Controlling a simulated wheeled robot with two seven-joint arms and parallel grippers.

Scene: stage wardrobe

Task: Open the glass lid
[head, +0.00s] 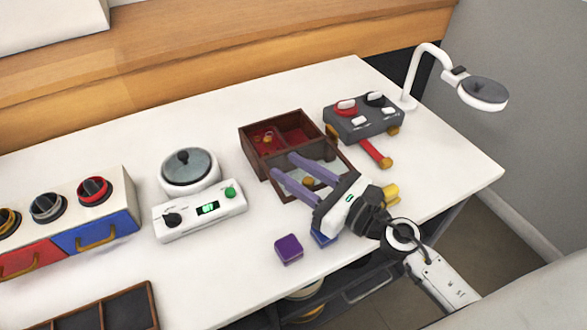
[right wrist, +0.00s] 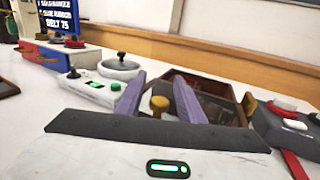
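A dark wooden box (head: 245,152) with red-lined compartments stands on the white table, and it also shows in the right wrist view (right wrist: 222,88). A framed glass lid (head: 338,160) covers its near part and looks closed. A brass knob (head: 308,182) is at the lid's near side. My right gripper (head: 281,164) is open, its two purple fingers reaching over the lid from the front right. In the right wrist view the brass knob (right wrist: 159,105) appears between the spread fingers; contact cannot be told. My left gripper is not in view.
A round appliance (head: 190,170) with a black-knobbed glass top stands left of the box. A grey control box (head: 362,118) with a red handle stands to the right. A purple cube (head: 289,249) and a blue cube (head: 322,238) lie near the front edge. A white lamp (head: 484,93) stands behind right.

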